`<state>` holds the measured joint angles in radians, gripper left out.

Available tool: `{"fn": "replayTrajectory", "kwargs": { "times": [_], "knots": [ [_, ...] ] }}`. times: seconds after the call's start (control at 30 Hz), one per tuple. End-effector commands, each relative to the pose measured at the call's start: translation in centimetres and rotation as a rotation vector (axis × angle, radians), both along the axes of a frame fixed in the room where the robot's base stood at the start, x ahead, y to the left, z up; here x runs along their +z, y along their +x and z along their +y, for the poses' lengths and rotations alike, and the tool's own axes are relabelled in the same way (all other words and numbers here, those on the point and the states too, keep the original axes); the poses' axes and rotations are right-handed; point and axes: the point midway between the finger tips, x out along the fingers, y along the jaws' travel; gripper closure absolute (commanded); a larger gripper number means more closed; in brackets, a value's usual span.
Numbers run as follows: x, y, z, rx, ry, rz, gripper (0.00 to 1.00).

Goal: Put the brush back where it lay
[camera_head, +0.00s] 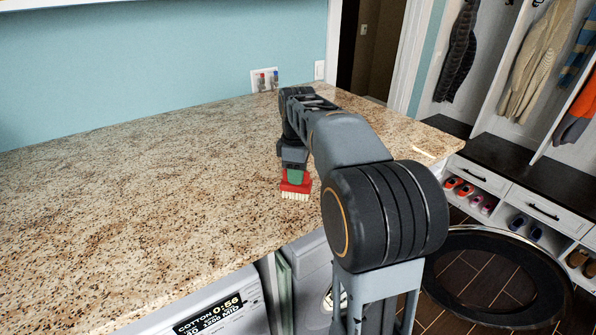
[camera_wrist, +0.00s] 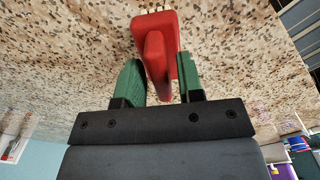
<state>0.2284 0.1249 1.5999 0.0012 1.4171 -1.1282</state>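The red brush (camera_head: 296,186) with pale bristles is on the speckled granite countertop (camera_head: 150,190), near its front edge. Its bristles point down and seem to touch the stone. My gripper (camera_head: 295,175) is right above it, pointing down. In the wrist view, the brush (camera_wrist: 155,50) has its raised red grip between the two green fingers of my gripper (camera_wrist: 160,82). The fingers stand apart, with narrow gaps beside the grip. The far side of the brush is hidden.
A washing machine (camera_head: 215,312) stands under the counter's front edge. The counter left of the brush is clear. Shoe cubbies (camera_head: 480,190) and a round dark-rimmed object (camera_head: 455,310) are at right.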

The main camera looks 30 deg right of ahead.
Motion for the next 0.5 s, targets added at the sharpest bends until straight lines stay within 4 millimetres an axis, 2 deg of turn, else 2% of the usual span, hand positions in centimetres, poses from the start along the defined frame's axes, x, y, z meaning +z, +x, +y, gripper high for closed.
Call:
{"fn": "replayTrajectory", "kwargs": {
  "times": [0.07, 0.33, 0.5],
  "knots": [
    [0.0, 0.0, 0.0, 0.000, 0.000, 0.000, 0.58],
    [0.2, 0.0, 0.0, 0.000, 0.000, 0.000, 0.58],
    [2.0, 0.1, 0.0, 0.000, -0.001, -0.004, 0.58]
  ]
}}
